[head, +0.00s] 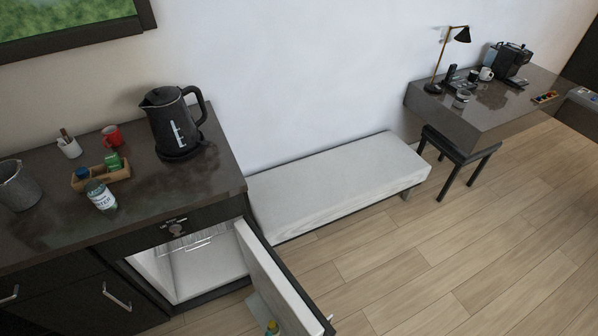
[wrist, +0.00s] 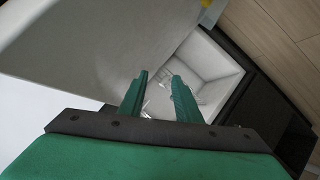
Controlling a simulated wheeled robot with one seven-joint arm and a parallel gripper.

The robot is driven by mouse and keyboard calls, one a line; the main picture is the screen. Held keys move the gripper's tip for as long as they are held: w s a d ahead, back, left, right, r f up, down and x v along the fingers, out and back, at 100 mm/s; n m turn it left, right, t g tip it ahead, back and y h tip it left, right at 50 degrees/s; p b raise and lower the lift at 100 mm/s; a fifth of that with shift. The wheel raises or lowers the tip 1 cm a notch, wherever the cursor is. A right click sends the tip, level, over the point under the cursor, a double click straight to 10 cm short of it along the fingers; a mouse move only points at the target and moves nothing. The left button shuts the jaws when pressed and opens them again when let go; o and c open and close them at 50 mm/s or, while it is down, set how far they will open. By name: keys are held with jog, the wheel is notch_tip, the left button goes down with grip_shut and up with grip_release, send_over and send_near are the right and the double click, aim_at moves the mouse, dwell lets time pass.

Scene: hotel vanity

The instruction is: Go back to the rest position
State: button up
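My gripper (wrist: 160,76) shows in the wrist view with two green fingers. They stand apart with nothing between them, so it is open and empty. Beyond the fingertips is the pale inside of the mini fridge (wrist: 215,68). In the head view the fridge (head: 205,266) is open under the counter, with a wire rack inside. Its door (head: 275,280) is swung out to the right. My gripper and arm do not show in the head view.
A white bench (head: 340,180) stands along the wall. The wood floor (head: 470,245) at right is clear.

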jog(key=s+d+r+m+t, duration=0.1)
jog(key=s+d+r+m, duration=0.2)
jog(key=r, duration=0.5)
jog(key=s+d+r+m+t+h, duration=0.1)
jog(key=s+d+r+m, duration=0.2)
jog(key=r, duration=0.5)
jog(key=s+d+r+m+t+h, duration=0.1)
jog(key=s+d+r+m, duration=0.2)
jog(key=s+d+r, duration=0.2)
notch_tip(320, 180, up, 4)
jog(key=shift+s+f+m, duration=0.25)
jog(key=shift+s+m, duration=0.05)
jog(key=shift+s, duration=0.2)
jog(key=shift+w+a, duration=0.1)
jog(key=shift+a, duration=0.05)
